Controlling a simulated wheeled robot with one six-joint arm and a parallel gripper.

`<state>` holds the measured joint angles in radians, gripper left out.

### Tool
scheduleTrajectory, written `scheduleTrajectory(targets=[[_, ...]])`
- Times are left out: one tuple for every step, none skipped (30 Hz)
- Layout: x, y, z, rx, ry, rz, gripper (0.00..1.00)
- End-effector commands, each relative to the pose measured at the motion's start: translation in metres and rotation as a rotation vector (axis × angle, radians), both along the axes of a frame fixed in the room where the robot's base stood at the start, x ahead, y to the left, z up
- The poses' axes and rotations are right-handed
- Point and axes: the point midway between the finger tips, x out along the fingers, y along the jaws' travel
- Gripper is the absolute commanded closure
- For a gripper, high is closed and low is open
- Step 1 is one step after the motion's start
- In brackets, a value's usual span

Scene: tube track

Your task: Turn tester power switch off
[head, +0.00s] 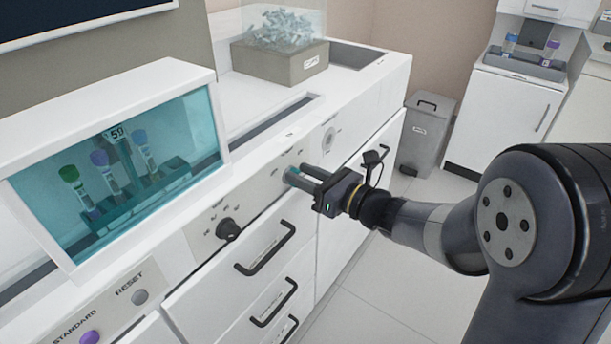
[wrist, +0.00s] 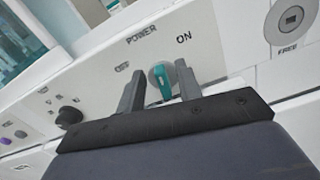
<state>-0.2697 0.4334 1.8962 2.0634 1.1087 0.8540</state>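The tester's power switch (wrist: 163,82) has a teal lever on a round silver base, under the word POWER. The OFF mark is to its left and the ON mark to its right in the wrist view. I cannot tell clearly which side the lever leans to. My gripper (wrist: 159,88) is open, with one dark finger on each side of the lever and gaps visible between. In the head view my gripper (head: 300,178) reaches the panel front, and its fingers mostly hide the switch.
A dark knob (head: 228,229) is left of the switch, and a grey round fitting marked FREE (wrist: 291,20) is to its right. Drawer handles (head: 266,248) stick out below. A glass-fronted case (head: 120,165) with tubes stands above left. Clear floor lies below right.

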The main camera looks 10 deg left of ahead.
Motion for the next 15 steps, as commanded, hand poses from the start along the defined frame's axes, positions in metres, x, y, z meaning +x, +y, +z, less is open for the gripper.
scheduleTrajectory(targets=[[0.0001, 0.0003, 0.0, 0.0, 0.0, 0.0, 0.66], [0.0002, 0.0002, 0.0, 0.0, 0.0, 0.0, 0.66], [0.0002, 0.0001, 0.0001, 0.0, 0.0, 0.0, 0.66], [0.0001, 0.0, 0.0001, 0.0, 0.0, 0.0, 0.66], [0.0001, 0.0001, 0.0, 0.0, 0.0, 0.0, 0.66], [0.0001, 0.0, 0.0001, 0.0, 0.0, 0.0, 0.67], [0.0001, 0.0, 0.0, 0.0, 0.0, 0.0, 0.7], [0.0001, -0.0001, 0.0, 0.0, 0.0, 0.0, 0.72], [0.0001, -0.0001, 0.0, 0.0, 0.0, 0.0, 0.75], [0.0001, -0.0001, 0.0, 0.0, 0.0, 0.0, 0.78], [0.0001, -0.0001, 0.0, 0.0, 0.0, 0.0, 0.8], [-0.0001, -0.0002, 0.0001, 0.0, 0.0, 0.0, 0.84], [-0.0001, -0.0002, 0.0, 0.0, 0.0, 0.0, 0.86], [-0.0001, -0.0002, 0.0, 0.0, -0.001, 0.0, 0.88], [-0.0001, -0.0002, 0.0, 0.0, -0.001, 0.0, 0.92]])
